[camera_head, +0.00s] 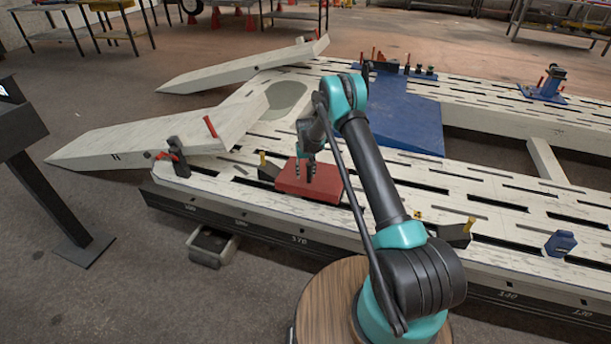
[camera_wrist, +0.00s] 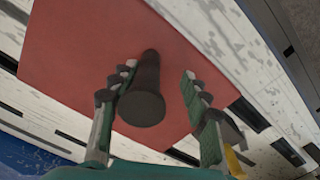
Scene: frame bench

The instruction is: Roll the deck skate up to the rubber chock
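The deck skate, a flat red block (camera_head: 325,187), lies on the slotted bench and fills much of the wrist view (camera_wrist: 90,45). A dark upright post (camera_wrist: 146,95) stands on it. My gripper (camera_head: 310,172) is above the skate, its fingers on either side of the post in the wrist view (camera_wrist: 160,78). It is open, with a clear gap between the post and the right finger. A black wedge with a yellow tab, apparently the rubber chock (camera_head: 268,172), sits just left of the skate. A similar black wedge (camera_head: 455,236) with a yellow tab stands farther right.
The pale bench (camera_head: 490,205) has long slots. A blue plate (camera_head: 405,125) lies behind my arm. A black and red clamp (camera_head: 178,160) stands at the left, and a blue block (camera_head: 561,243) at the right front edge. The bench top is mostly bare between the skate and right wedge.

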